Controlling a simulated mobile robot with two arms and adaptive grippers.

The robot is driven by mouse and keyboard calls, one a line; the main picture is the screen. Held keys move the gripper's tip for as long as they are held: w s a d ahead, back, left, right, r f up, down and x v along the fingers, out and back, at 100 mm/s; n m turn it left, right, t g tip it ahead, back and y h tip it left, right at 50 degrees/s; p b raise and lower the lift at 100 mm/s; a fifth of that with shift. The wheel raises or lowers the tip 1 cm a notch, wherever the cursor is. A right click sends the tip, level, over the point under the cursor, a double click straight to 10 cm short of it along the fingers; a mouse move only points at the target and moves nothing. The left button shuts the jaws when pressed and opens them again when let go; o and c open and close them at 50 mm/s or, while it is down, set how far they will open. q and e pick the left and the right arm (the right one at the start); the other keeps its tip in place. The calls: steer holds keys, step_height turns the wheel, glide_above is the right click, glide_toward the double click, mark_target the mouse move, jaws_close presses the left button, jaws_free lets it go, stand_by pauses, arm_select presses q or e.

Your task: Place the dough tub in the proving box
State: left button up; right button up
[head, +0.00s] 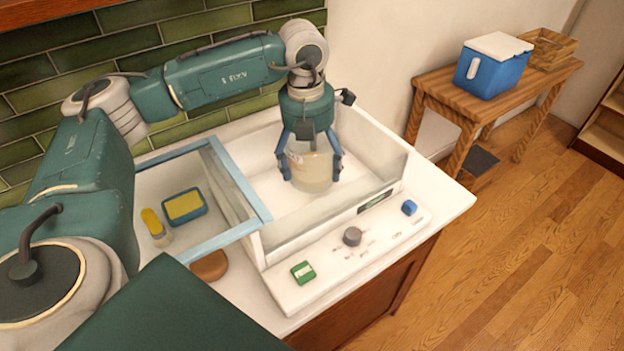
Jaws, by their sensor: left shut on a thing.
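The dough tub (311,172) is a round, clear container with pale contents. It is upright inside the white proving box (383,141). My left gripper (311,168) comes down from above and is shut on the tub, with its fingers around the sides. I cannot tell whether the tub's base touches the box floor. The proving box is open at the top. A blue-framed clear lid (256,205) lies to its left, over the left part of the worktop. My right gripper is not in view.
The front panel has a green switch (303,273), a grey knob (352,236) and a blue button (409,207). A yellow sponge in a blue dish (184,206) and a small yellow-topped bottle (155,227) sit left. A blue cooler (493,66) stands on a wooden table (448,93).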

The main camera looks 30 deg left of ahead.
arm_select(q)
step_height(320, 180, down, 3)
steer(key=shift+r, duration=0.1)
step_height(320, 180, down, 3)
steer(key=shift+f+p, duration=0.2)
steer(key=shift+p, duration=0.55)
steer(key=shift+f, duration=0.45)
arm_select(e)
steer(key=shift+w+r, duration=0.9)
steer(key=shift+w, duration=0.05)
arm_select(q)
steer(key=o, duration=1.2)
steer(key=shift+f, duration=0.15)
steer(key=o, duration=0.3)
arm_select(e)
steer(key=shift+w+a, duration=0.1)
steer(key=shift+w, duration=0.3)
